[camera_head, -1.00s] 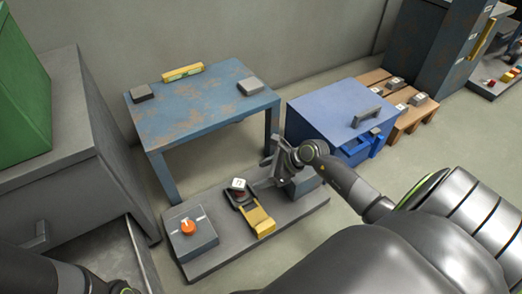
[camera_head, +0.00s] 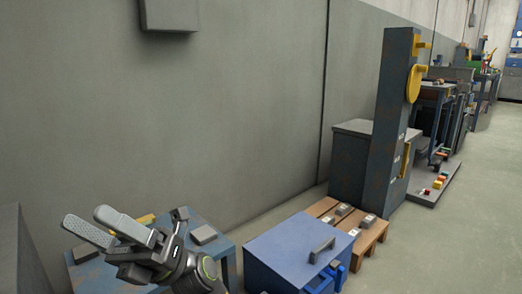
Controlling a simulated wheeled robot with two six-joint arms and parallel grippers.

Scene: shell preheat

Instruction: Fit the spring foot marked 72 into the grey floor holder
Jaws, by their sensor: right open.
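My right gripper (camera_head: 87,218) is raised at the lower left, in front of the blue table. Its two fingers point left and are spread, with nothing between them. Small grey blocks (camera_head: 369,220) with white labels sit on a wooden pallet (camera_head: 377,238) right of the blue cabinet. The labels are too small to read, so I cannot tell whether one is the spring foot marked 72. I cannot make out the grey floor holder in this view. My left gripper is out of view.
The worn blue table (camera_head: 88,275) bears a grey block (camera_head: 204,234) and a partly hidden yellow item. A blue cabinet (camera_head: 290,250) with a grey handle stands in the middle. A tall blue column (camera_head: 392,120) rises behind the pallet.

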